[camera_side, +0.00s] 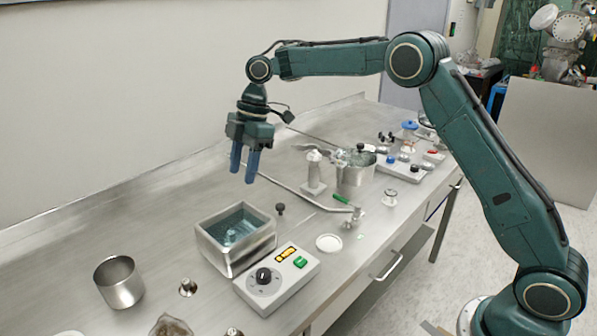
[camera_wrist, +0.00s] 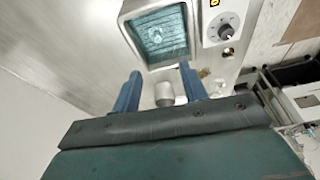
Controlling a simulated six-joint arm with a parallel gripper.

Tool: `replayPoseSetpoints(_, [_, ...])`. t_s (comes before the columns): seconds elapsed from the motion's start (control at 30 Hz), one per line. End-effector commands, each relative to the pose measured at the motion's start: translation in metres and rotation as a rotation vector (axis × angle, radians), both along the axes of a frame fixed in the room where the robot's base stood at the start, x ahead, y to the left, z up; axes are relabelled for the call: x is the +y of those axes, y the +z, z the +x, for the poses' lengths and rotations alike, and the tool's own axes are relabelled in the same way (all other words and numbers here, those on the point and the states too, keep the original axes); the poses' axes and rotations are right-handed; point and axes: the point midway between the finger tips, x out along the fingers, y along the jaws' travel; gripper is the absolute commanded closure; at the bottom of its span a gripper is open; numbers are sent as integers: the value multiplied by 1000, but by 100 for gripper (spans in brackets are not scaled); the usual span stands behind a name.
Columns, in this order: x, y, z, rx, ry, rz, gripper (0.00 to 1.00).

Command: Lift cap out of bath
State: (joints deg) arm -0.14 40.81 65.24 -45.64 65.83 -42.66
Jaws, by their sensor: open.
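The bath (camera_side: 250,255) is a square metal tub of bluish liquid on the steel bench, with a control box at its front. A small pale cap (camera_side: 230,237) shows in the liquid; in the wrist view it is a blurred pale shape (camera_wrist: 156,38). My gripper (camera_side: 243,178) has two blue fingers pointing down. It is open and empty, well above the bench and behind the bath. In the wrist view the fingers (camera_wrist: 160,72) are apart, with the bath rim (camera_wrist: 131,42) beyond their tips.
The control box (camera_side: 277,280) has a black knob and a green button. A metal beaker (camera_side: 119,283) stands left of the bath. A small black-topped knob (camera_side: 280,209) stands behind it. A white dish (camera_side: 329,243), a white bottle (camera_side: 314,175) and a metal pot (camera_side: 355,178) stand to the right.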

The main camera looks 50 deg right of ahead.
Motion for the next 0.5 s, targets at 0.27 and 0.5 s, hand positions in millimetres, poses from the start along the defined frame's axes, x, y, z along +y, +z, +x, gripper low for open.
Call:
replayPoseSetpoints(0.27, [2,-19,11,2,70,2,57])
replayPoseSetpoints(0.5, [3,-21,10,3,72,3,57])
